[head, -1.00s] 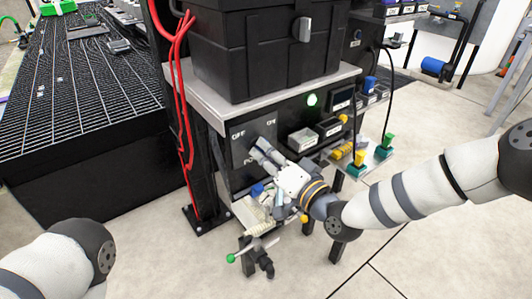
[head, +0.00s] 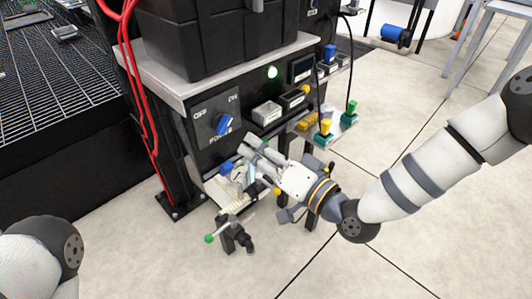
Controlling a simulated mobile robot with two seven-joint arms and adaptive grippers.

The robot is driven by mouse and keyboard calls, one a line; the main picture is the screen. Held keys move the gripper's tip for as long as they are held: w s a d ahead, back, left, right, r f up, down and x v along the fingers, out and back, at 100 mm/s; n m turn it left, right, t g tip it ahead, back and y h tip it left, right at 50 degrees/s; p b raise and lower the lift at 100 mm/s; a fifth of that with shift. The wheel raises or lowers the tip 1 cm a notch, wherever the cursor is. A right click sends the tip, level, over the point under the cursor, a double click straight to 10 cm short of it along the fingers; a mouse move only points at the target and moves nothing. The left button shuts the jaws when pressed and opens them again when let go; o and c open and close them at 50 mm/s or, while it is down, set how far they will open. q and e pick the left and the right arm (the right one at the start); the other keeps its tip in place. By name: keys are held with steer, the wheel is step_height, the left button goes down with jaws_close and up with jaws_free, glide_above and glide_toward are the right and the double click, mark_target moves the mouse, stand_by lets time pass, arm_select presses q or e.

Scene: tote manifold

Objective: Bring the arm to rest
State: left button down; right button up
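My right gripper (head: 254,151) is in front of the black control panel, a little below and to the right of the blue power knob (head: 223,124). Its fingers point up and left toward the panel and appear clear of the knob. I cannot tell how far apart the fingertips are. The knob sits between the OFF and ON labels and is turned toward ON. A green light (head: 272,72) glows above it. My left arm shows only at the lower left edge, and its gripper is out of view.
A low shelf with a green-handled valve (head: 230,233) lies below the panel. Green and yellow connectors (head: 325,128) stand on a ledge at the right. Red hoses (head: 135,100) run down the left post. A black grid table (head: 50,100) is at far left. Open floor lies at right.

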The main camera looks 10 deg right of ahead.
steer(key=v, duration=0.3)
steer(key=shift+w, duration=0.1)
